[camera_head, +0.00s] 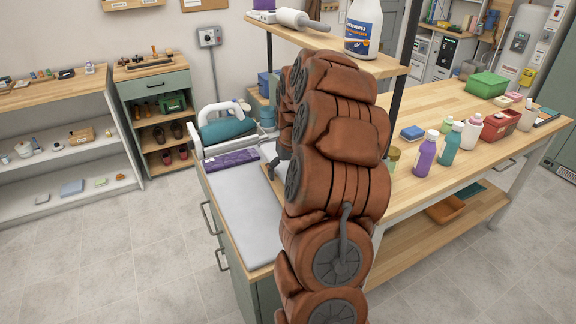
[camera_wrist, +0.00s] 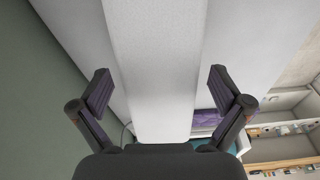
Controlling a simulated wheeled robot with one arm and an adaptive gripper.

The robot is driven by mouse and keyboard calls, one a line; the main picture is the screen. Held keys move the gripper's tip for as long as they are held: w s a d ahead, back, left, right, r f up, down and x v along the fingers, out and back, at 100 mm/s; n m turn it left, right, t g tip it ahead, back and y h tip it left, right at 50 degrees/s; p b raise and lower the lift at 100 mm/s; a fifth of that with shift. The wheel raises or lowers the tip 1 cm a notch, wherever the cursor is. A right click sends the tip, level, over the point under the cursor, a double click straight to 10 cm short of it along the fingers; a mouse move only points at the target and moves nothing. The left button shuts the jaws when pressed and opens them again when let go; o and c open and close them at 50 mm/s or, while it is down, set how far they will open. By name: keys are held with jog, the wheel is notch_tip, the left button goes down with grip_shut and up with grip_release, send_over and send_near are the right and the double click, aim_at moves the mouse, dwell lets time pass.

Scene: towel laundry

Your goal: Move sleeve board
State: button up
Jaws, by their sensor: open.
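In the wrist view a narrow pale board, which looks like the sleeve board (camera_wrist: 155,50), runs lengthwise between the two fingers of my gripper (camera_wrist: 160,88). The fingers are spread wide on either side of it, with a visible gap on both sides, and hold nothing. A pale padded surface (camera_wrist: 75,35) lies behind the board. The pale pad (camera_head: 245,210) on the cabinet top shows to the left of my arm.
A purple folded cloth (camera_head: 230,161) and a teal roll (camera_head: 227,130) in a white holder sit behind the pad. A shelf with a detergent jug (camera_head: 363,28) overhangs close to my arm. Several bottles, including a purple one (camera_head: 424,157), stand on the wooden table (camera_head: 365,225) at right.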

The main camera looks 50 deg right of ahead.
jog(key=shift+a+f, duration=0.1)
jog(key=c, duration=1.8)
